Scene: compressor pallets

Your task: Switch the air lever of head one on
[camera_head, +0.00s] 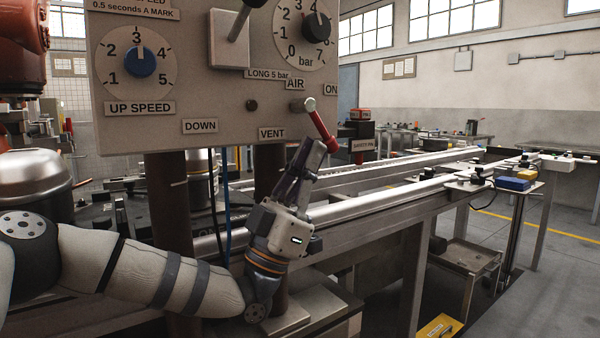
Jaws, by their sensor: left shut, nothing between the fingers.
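The air lever (322,130) is a red handle on a pale pivot at the lower right of the grey control panel (225,105). It hangs down and to the right from its pivot. The AIR label (295,85) is above it, the ON label (331,89) at upper right, and the VENT label (272,133) at lower left. My left gripper (318,147) points up from below, shut and empty. Its fingertips are just left of the lever's lower end; I cannot tell whether they touch. No head number is readable. My right gripper is not in view.
The panel also carries the blue UP SPEED knob (140,62), a black pressure knob (316,27) and a grey lever (239,22). Conveyor rails (380,190) run behind my gripper. A metal tank (38,185) stands at left. Open floor lies at lower right.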

